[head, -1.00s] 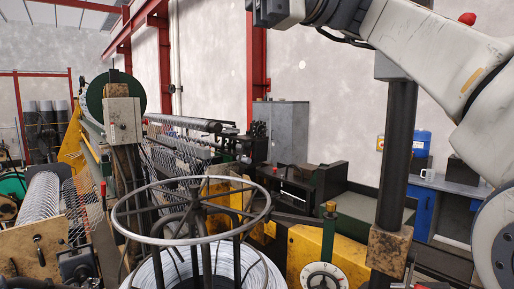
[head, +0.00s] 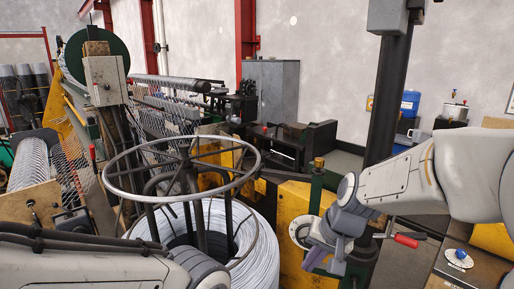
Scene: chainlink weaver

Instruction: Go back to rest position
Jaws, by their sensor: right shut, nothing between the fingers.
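My right arm comes in from the right, and its right gripper (head: 324,262) hangs low, right of the wire coil. It is shut and empty. In the picture it overlaps the yellow machine housing (head: 293,205) and partly covers the white dial (head: 299,229) there; I cannot tell how near it is. My left arm crosses the bottom left corner. Its gripper is out of the picture.
A coil of pale wire (head: 262,250) sits under a grey metal ring (head: 108,180) on a spoked reel. A dark post (head: 388,95) stands upright before my right arm. A red-handled lever (head: 405,240) is beside that arm. A blue canister (head: 410,101) stands further back.

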